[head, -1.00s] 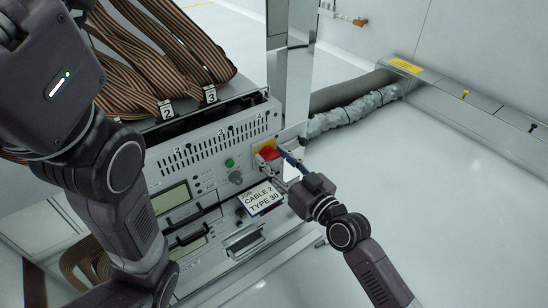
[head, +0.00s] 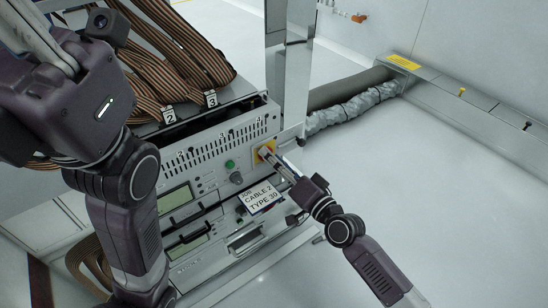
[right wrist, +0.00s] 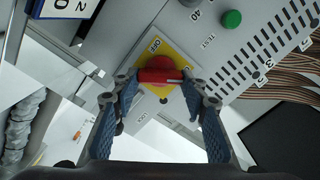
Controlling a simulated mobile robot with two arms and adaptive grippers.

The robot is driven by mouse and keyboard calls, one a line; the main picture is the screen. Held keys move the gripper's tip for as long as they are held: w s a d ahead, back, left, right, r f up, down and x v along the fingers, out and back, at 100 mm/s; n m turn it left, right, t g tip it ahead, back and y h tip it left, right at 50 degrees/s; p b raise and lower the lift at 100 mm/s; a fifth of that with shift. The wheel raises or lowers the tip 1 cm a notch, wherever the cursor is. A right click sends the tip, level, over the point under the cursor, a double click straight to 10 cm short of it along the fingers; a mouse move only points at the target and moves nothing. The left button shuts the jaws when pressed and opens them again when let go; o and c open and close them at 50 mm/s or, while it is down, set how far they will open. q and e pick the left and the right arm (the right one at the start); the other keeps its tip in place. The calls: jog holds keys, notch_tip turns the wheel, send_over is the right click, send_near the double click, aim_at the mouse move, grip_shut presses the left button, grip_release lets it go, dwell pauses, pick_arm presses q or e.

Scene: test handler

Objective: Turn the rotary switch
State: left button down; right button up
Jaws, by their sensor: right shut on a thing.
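The rotary switch is a red knob (right wrist: 160,76) on a yellow plate marked OFF, in the right wrist view. In the head view the yellow plate (head: 261,146) shows at the right end of the machine's front panel, with the knob mostly hidden behind my fingers. My right gripper (head: 271,157) is shut on the knob. In the right wrist view its blue-grey fingers stand on both sides of the red handle, which lies nearly level in the picture. My left arm is at the upper left of the head view, raised and away from the switch; its jaws do not show clearly.
A green button (head: 229,163) and a grey knob (head: 236,178) sit left of the switch. A sign reading "CABLE 2 TYPE 30" (head: 262,197) hangs just below. Striped ribbon cables (head: 175,75) lie on top. A metal post (head: 289,75) stands behind; open floor lies right.

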jog(key=shift+f+m, duration=0.2)
jog(key=shift+m, duration=3.5)
jog(key=o, duration=1.2)
jog(key=shift+c, duration=0.2)
jog(key=v, duration=1.2)
